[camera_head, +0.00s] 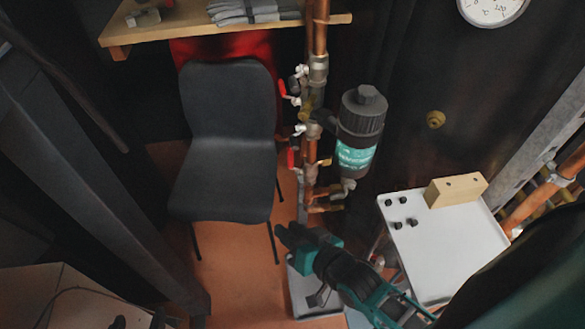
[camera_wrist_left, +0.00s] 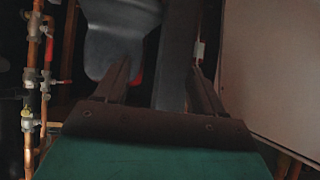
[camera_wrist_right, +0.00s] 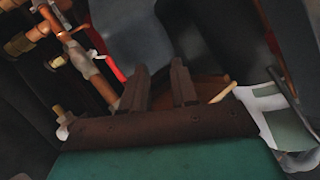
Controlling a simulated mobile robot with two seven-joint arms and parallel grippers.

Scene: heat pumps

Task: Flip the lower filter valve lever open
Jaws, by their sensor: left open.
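The dark filter canister (camera_head: 358,138) with a teal label stands beside a vertical copper pipe in the head view. An upper red lever (camera_head: 284,88) and a lower red lever (camera_head: 291,158) sit on the pipe's left side. The left wrist view shows a red lever (camera_wrist_left: 64,81) on piping. The right wrist view shows a red lever (camera_wrist_right: 112,64) left of my right gripper (camera_wrist_right: 160,66). That gripper's fingers are apart and empty; in the head view it (camera_head: 284,234) is below the pipe. My left gripper (camera_wrist_left: 162,70) is open and empty, clear of the pipes.
A dark chair (camera_head: 228,140) stands left of the pipe. A white panel (camera_head: 445,245) with a wooden block (camera_head: 456,190) is at the right. A wooden shelf (camera_head: 180,30) is at the back left. Orange floor shows below the chair.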

